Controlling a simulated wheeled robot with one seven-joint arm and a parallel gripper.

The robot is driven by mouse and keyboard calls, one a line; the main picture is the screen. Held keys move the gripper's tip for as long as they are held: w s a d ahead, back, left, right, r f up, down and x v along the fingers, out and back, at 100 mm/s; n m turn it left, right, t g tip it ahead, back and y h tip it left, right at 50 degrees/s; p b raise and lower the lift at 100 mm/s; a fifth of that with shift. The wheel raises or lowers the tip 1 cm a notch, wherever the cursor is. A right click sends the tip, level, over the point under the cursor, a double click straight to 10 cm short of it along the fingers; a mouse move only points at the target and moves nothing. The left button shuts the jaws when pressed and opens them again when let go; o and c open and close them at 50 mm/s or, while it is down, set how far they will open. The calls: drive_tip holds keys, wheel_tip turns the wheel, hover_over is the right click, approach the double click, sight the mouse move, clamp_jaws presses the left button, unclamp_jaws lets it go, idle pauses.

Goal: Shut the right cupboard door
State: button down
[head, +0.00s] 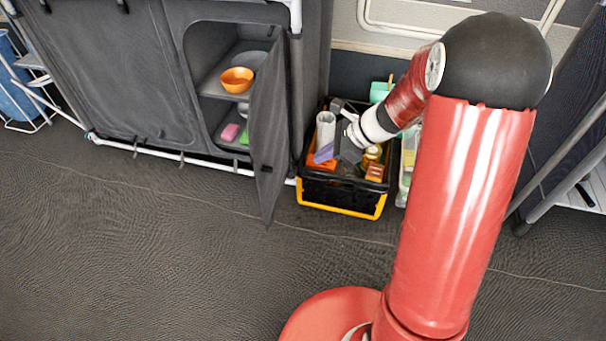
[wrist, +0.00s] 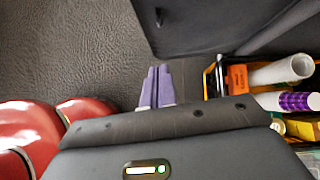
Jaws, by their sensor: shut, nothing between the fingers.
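The right cupboard door (head: 269,120) is a dark grey panel that stands open, swung out from the grey cupboard (head: 110,70). The opening shows shelves behind it. In the wrist view the door (wrist: 215,22) fills the upper middle, with a small dark handle (wrist: 159,17) near its left edge. In the wrist view the fingertips (wrist: 158,70) are together and empty, just below the door's lower edge in the picture. I see no contact with the door.
A black and yellow crate (head: 341,192) full of items stands right of the door; it also shows in the wrist view (wrist: 208,80). An orange bowl (head: 237,79) and a pink item (head: 230,132) are on the shelves. The floor (head: 150,250) in front is clear.

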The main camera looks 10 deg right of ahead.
drive_tip(key=w+a+f+m, duration=0.1)
drive_tip(key=w+a+f, duration=0.2)
drive_tip(key=a+f, duration=0.5)
drive_tip(key=shift+w+a+b, duration=0.3)
drive_tip(key=shift+a+b, duration=0.05)
drive_tip(key=shift+a, duration=0.6)
drive_tip(key=shift+a+f, duration=0.1)
